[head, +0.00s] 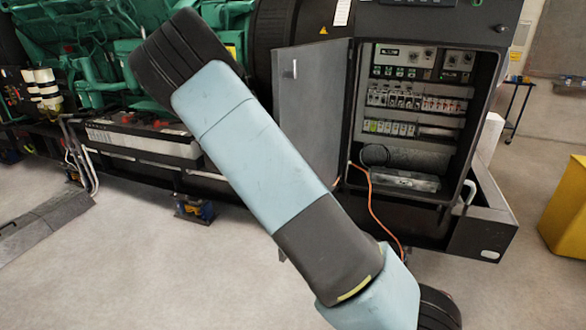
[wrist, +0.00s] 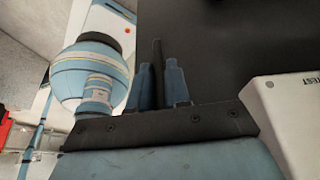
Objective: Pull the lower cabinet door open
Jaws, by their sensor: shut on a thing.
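The cabinet (head: 488,110) stands at the right of centre in the head view. A grey door panel (head: 312,105) stands swung out at its left side, so breakers and meters show inside. My arm crosses in front of this panel's lower left part. My gripper (wrist: 158,75) shows only in the wrist view. Its two blue fingers are closed on a thin dark bar (wrist: 157,50) beside a broad dark surface (wrist: 230,45). I cannot tell whether the bar is a handle or a door edge. My gripper is out of sight in the head view.
A green engine (head: 75,50) on a dark base fills the left back. An orange cable (head: 377,212) hangs from the cabinet to the floor. A yellow bin (head: 565,215) stands at the right edge. The pale floor at the left front (head: 130,270) is clear.

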